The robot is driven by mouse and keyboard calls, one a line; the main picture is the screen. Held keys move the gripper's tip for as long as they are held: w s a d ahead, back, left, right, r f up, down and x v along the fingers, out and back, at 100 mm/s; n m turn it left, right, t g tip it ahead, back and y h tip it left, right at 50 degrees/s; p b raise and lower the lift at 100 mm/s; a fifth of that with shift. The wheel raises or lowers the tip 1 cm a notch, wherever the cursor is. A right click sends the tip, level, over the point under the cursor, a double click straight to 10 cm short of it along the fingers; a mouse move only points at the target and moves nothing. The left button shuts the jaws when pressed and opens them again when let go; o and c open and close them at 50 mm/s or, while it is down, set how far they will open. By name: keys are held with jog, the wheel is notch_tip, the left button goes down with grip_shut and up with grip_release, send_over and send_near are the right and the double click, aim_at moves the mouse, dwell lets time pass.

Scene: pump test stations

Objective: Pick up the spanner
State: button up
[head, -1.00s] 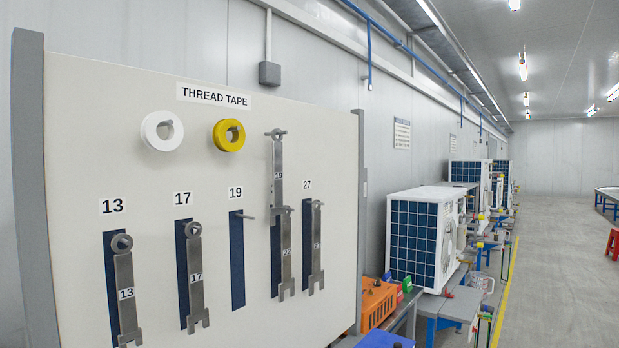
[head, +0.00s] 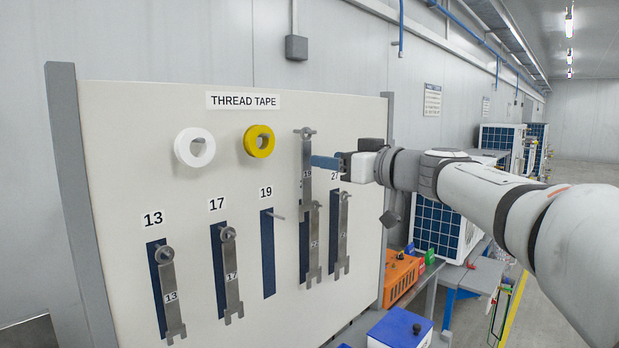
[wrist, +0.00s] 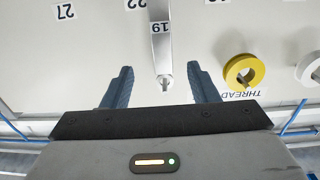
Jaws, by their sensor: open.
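The spanner (head: 306,152) marked 19 is a grey metal tool hanging upright on a peg high on the cream tool board, above spanner 22. In the wrist view, upside down, the spanner (wrist: 161,45) runs between my gripper's two blue fingers, its ring end toward the palm. My gripper (wrist: 160,68) is open, with a clear gap on each side of the spanner. In the head view my gripper (head: 326,163) reaches in from the right at the spanner's upper part. I cannot tell how deep the fingers reach around it.
Spanners 13 (head: 169,296), 17 (head: 231,275), 22 (head: 314,245) and 27 (head: 342,235) hang on the tool board (head: 130,130). The 19 outline (head: 268,258) is bare. White (head: 194,147) and yellow (head: 259,141) tape rolls hang left of my gripper. An orange box (head: 402,272) stands lower right.

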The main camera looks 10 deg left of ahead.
aim_at(308, 154)
jog(key=x, duration=0.3)
jog(key=p+x, duration=0.1)
jog(key=x, duration=0.2)
jog(key=shift+r, duration=0.2)
jog(key=shift+s, duration=0.15)
jog(key=shift+r, duration=0.1)
jog(key=shift+c, duration=0.4)
grip_shut()
